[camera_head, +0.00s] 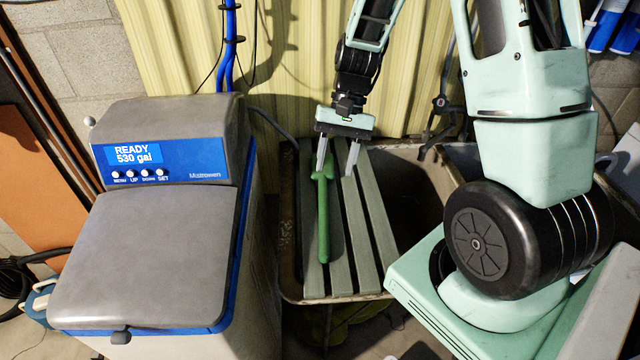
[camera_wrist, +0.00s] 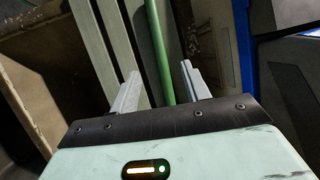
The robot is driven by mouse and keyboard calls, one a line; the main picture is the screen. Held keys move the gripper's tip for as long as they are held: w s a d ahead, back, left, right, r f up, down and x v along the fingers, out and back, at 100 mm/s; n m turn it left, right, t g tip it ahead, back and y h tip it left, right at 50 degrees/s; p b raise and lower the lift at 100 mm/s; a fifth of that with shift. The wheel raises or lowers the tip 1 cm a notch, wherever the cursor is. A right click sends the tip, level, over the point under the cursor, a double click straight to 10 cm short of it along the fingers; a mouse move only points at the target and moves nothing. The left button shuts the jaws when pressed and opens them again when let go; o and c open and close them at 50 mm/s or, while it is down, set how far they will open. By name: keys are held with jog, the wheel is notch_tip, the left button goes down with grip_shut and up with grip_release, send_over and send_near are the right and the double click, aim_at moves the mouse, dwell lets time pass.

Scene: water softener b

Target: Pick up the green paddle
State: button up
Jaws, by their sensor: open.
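In the wrist view the paddle's green shaft (camera_wrist: 161,55) runs between the two open fingers of my gripper (camera_wrist: 158,88). The fingers do not appear closed on it. Whether they touch it or how far above it they are, I cannot tell. The shaft's lower part is hidden behind the gripper body in the wrist view.
The slats (camera_head: 368,225) rest across a grey basin (camera_head: 420,200). The water softener (camera_head: 150,250) with its blue panel stands close on the left. A corrugated yellow wall (camera_head: 180,45) is behind. A hose (camera_head: 275,125) runs beside the basin.

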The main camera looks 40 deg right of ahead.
send_over(325, 222)
jog(key=w+d, duration=0.1)
jog(key=d, duration=0.1)
notch_tip(325, 222, down, 7)
jog(key=shift+w+f+p, duration=0.15)
jog(key=shift+p, duration=0.25)
jog(key=shift+p+x, duration=0.6)
jog(key=shift+x, duration=2.1)
jog(key=shift+d+f, duration=0.1)
grip_shut()
